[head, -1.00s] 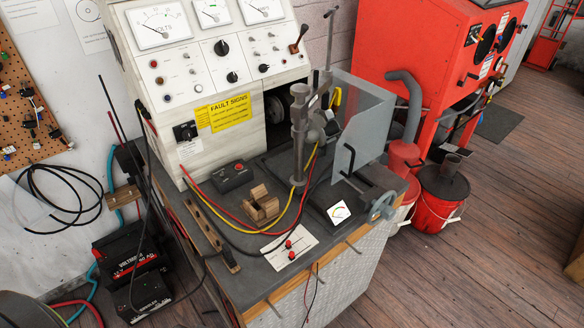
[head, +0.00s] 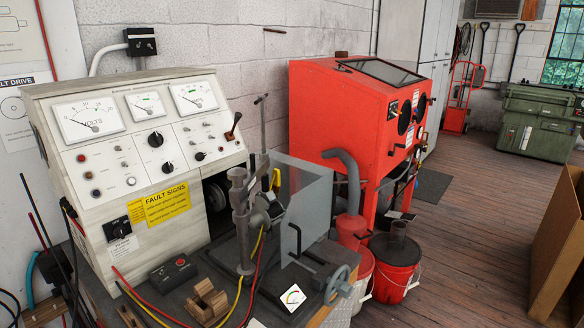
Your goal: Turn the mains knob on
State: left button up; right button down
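The grey-white test bench (head: 98,187) stands against the wall at the left in the head view. A black rotary knob (head: 117,229) on a dark plate sits low on its front, left of the yellow fault signs label (head: 167,204). More black knobs are on the sloped panel, one upper (head: 155,139) and one lower (head: 168,167). A black switch box (head: 140,42) is on the wall above the bench. The lettering is too small to tell which one is marked mains. Neither of my grippers is in view.
A clamp post (head: 241,220), a clear guard (head: 305,205) and a handwheel (head: 338,284) stand on the bench top. A red blasting cabinet (head: 335,110) and red bucket (head: 396,270) are to the right. The wooden floor (head: 450,230) beyond is mostly clear.

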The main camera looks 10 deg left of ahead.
aim_at(119, 232)
jog(key=u, duration=1.35)
jog(key=k+l+z, duration=0.3)
jog(key=i+l, duration=0.1)
